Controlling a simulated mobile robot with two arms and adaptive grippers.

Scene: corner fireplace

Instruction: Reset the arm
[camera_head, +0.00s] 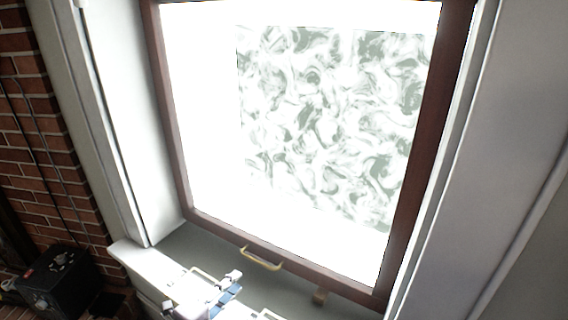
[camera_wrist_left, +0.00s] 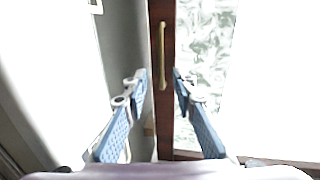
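My left gripper (camera_head: 228,287) shows at the bottom of the head view, just below the window, with its blue finger pads partly cut off by the frame edge. In the left wrist view the left gripper (camera_wrist_left: 160,80) is open, its two fingers apart with nothing held between them. A brass handle (camera_wrist_left: 163,55) on the dark red window frame lies ahead of the gap between the fingertips. In the head view a brass handle (camera_head: 262,258) sits on the bottom rail, up and right of the gripper. My right gripper is not clearly visible.
The window (camera_head: 335,120) has a dark red frame and bright patterned glass. A pale sill (camera_head: 150,268) runs below. A brick wall (camera_head: 40,150) and a black box (camera_head: 58,280) are at the left.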

